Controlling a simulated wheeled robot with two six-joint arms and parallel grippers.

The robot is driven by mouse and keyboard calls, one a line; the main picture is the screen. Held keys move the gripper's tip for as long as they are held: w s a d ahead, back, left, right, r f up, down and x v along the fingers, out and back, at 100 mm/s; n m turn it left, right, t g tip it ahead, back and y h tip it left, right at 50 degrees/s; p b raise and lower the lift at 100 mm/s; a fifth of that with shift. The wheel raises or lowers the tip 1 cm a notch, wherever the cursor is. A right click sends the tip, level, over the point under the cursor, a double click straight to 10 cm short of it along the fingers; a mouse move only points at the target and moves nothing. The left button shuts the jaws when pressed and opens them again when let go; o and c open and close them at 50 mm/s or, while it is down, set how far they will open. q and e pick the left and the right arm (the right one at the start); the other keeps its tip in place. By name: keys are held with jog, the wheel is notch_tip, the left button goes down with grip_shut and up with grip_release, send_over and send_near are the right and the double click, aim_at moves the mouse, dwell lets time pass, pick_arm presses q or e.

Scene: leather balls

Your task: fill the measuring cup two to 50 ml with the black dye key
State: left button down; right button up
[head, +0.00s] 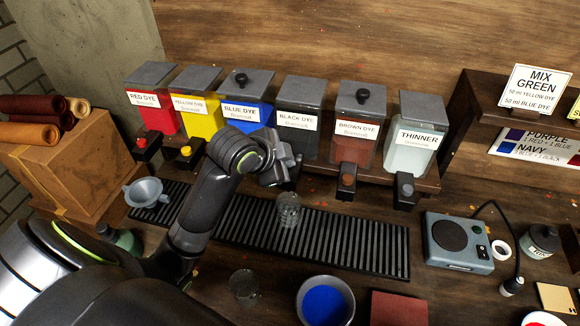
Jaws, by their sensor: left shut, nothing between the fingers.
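The black dye dispenser (300,97) stands in the row at the back, with a dark lid and a white label. My left gripper (290,168) is shut and empty in front of its lower part, at the height of its tap. The black dye key is mostly hidden behind the gripper, and I cannot tell whether they touch. A clear measuring cup (289,210) stands on the slatted drip tray (345,243) just below the gripper. Another clear cup (244,287) stands on the table in front. I see no number on either cup, and the fill level is unclear.
Red (160,116), yellow (203,122), blue (243,110), brown (352,148) and thinner (408,152) dispensers flank the black one. A funnel (146,192) is at the tray's left end. A bowl of blue (325,303) is in front; a grey device (457,243) stands right.

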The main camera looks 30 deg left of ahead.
pick_arm(q)
jog(key=shift+f, duration=0.45)
dwell(1.8)
jog(key=shift+r+p, duration=1)
jog(key=shift+p, duration=0.05)
notch_tip(320, 180, up, 5)
jog(key=p, duration=0.5)
jog(key=shift+r+p, duration=0.1)
jog(key=shift+p, duration=0.25)
